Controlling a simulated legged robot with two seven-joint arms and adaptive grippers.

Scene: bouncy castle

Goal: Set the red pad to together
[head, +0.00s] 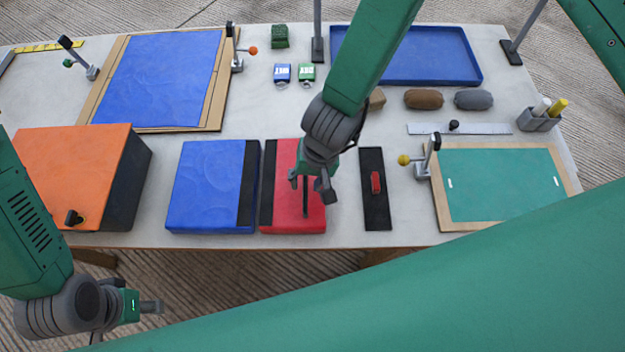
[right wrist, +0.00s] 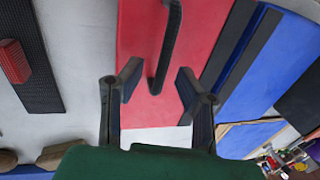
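The red pad (head: 285,214) lies flat near the table's front edge, with a black strip along its left side and a dark bar handle (right wrist: 168,45) on top. The blue pad (head: 205,190) lies just left of it, its black strip facing the red pad's strip.
An orange box (head: 65,170) stands left of the blue pad. Right of the red pad lies a black board with a red handle (head: 376,205), with bare table between. A green panel in a wooden frame (head: 500,185) is further right. A blue tray (head: 430,55) is behind.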

